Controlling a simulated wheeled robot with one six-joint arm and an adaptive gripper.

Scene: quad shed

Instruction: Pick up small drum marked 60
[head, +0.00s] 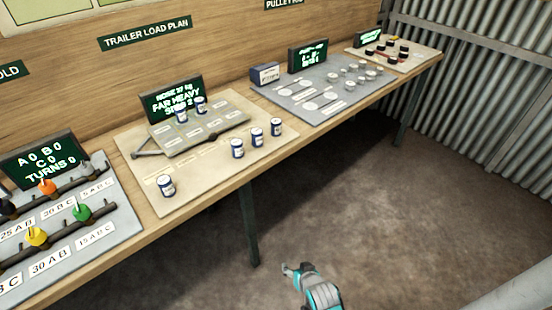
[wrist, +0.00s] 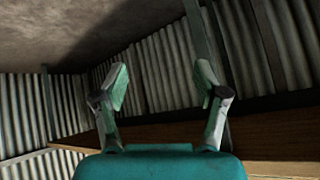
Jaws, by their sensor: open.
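One drum (head: 167,186) is at the front left of the board, and three more, a left one (head: 238,148), a middle one (head: 257,138) and a right one (head: 276,127), stand in a row to the right. Two others, a drum (head: 181,115) and its neighbour (head: 200,104), sit on the raised grey trailer deck (head: 205,133). The marks on the drums are too small to read. My gripper (wrist: 160,88) is open and empty, away from the bench drums, over the floor in the head view.
A panel with coloured knobs (head: 60,235) is at the left of the bench. A grey panel with white discs (head: 325,90) and a farther board (head: 395,52) lie to the right. Bench legs (head: 249,225) stand below; open floor (head: 400,200) lies in front.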

